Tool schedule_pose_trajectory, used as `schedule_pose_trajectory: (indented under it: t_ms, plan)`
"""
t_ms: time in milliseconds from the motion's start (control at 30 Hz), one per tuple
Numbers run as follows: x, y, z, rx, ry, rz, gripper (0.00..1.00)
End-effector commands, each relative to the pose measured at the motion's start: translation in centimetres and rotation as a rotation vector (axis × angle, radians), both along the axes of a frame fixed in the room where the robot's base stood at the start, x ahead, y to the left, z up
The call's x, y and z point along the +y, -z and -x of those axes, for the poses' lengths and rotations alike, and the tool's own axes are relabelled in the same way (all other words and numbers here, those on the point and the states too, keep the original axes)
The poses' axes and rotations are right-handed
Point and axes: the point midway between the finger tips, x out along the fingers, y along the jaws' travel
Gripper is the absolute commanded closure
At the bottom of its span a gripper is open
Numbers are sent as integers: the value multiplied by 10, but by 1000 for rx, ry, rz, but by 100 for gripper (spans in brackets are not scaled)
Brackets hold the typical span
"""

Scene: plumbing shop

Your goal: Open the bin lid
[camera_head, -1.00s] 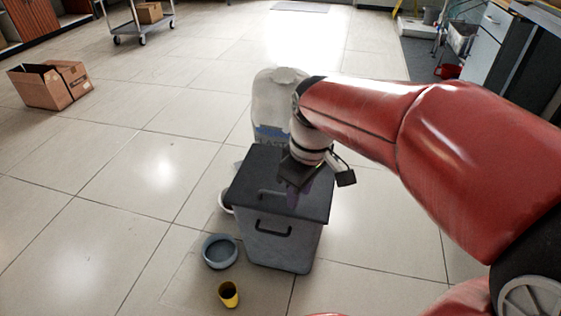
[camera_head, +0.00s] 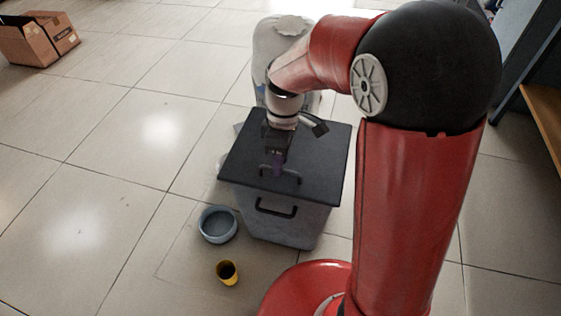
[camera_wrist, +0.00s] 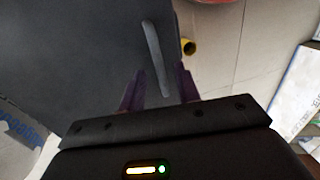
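The bin (camera_head: 290,222) is a grey box with a flat dark lid (camera_head: 320,150), which lies shut on top. A thin bar handle (camera_head: 291,176) stands on the lid, and a second handle (camera_head: 276,211) is on the bin's front wall. My gripper (camera_head: 277,168) points down just over the lid, at the lid handle. In the wrist view, the purple fingers of my gripper (camera_wrist: 160,72) are apart, one on each side of the lid handle (camera_wrist: 153,48), with gaps beside the bar. Whether the fingertips touch the lid (camera_wrist: 80,50) cannot be told.
A large whitish container (camera_head: 270,45) stands right behind the bin. A blue-grey bowl (camera_head: 218,224) and a yellow cup (camera_head: 228,272) are on the floor in front, to the left. A cardboard box (camera_head: 35,40) lies far left. The tiled floor on the left is mostly clear.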

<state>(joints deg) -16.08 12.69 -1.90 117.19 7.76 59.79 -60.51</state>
Motion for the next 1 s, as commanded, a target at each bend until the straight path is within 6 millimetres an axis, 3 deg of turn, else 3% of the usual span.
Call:
schedule_pose_trajectory:
  t_ms: [367,600,1000]
  plan:
    - [0,8,2,-1,0,0,67]
    - [0,7,2,-1,0,0,99]
    - [0,5,2,4,1,-2,100]
